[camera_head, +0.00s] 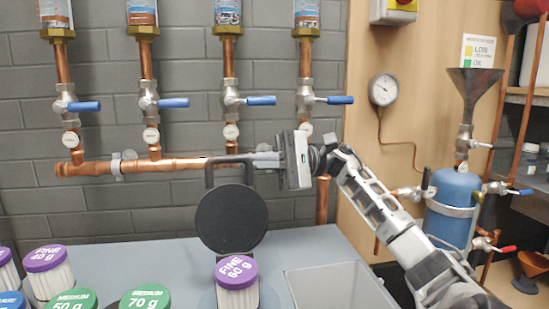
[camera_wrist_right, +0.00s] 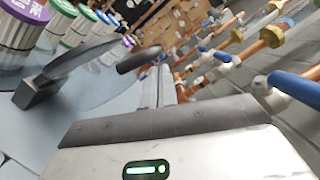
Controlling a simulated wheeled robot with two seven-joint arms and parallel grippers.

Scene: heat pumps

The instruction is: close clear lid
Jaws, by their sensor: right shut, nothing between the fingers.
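A dark round disc (camera_head: 232,218) stands upright in the middle of the head view, with a dark bracket-like handle (camera_head: 209,172) at its top. I cannot tell from this view whether the disc is the lid. My left gripper is out of view.
A purple-capped cartridge (camera_head: 237,272) stands before the disc. Several purple- and green-capped cartridges (camera_head: 47,265) stand at lower left. A grey tray (camera_head: 338,283) lies on the right of the bench. Copper pipes with blue-handled valves (camera_head: 255,100) line the wall behind. A blue tank (camera_head: 455,190) stands at right.

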